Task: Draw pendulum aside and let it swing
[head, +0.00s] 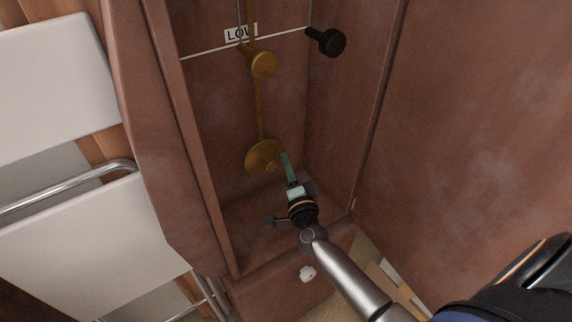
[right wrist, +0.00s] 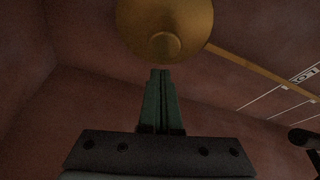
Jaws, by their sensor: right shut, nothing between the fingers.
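The pendulum is a brass rod with a round brass bob (head: 262,155) at its lower end, hanging inside a tall reddish-brown wooden case. A smaller brass weight (head: 263,65) shows higher up, near the "LOW" label. My right gripper (head: 285,155) is inside the case, its green fingers shut and empty, just right of the bob in the head view. In the right wrist view the bob (right wrist: 165,28) fills the top, just beyond the closed fingertips (right wrist: 160,72). I cannot tell whether they touch it. My left gripper is not in view.
A black knob (head: 331,42) sticks out at the case's upper right. A white line and the "LOW" label (head: 240,34) cross the back panel. The case's side walls stand close on both sides. A white chair-like frame (head: 60,75) stands at left.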

